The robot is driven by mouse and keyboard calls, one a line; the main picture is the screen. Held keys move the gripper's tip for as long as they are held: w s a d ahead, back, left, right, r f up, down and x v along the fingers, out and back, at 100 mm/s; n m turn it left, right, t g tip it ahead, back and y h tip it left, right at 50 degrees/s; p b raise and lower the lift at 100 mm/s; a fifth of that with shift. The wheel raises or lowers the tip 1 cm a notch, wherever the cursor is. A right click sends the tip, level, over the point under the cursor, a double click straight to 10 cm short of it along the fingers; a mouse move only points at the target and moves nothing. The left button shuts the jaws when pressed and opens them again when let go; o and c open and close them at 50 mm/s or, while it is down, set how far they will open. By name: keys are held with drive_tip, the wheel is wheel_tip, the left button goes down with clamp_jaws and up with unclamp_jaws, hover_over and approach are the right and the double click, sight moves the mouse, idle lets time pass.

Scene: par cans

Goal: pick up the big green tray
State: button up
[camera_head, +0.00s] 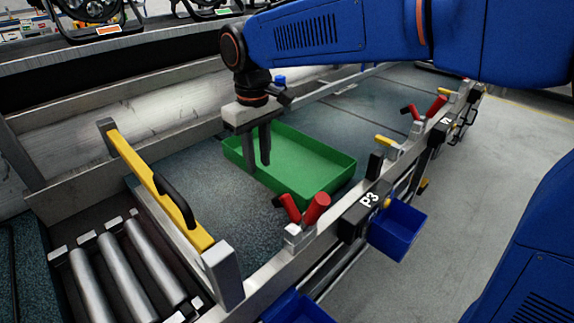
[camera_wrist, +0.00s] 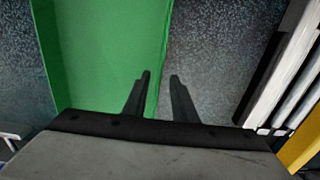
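The big green tray (camera_head: 302,162) lies on the grey speckled conveyor surface, open side up and empty. My gripper (camera_head: 258,167) points down at the tray's near-left side, its fingers apart. In the wrist view the tray (camera_wrist: 105,50) fills the left half. There my gripper (camera_wrist: 160,77) is open: the left finger is over the green, the right finger over the grey surface. The tray's side wall runs between them in the picture, with a gap on the right. I cannot tell whether the fingertips reach below the rim.
A yellow bar (camera_head: 158,190) with a black handle crosses the conveyor at left, near metal rollers (camera_head: 125,262). Red-handled clamps (camera_head: 304,210) stand on the front rail close to the tray. Blue bins (camera_head: 397,228) hang outside the rail. The conveyor surface beyond the tray is clear.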

sight(259, 168)
drive_tip(key=shift+s+d+f, duration=0.1)
drive_tip(key=shift+f, duration=1.45)
clamp_jaws()
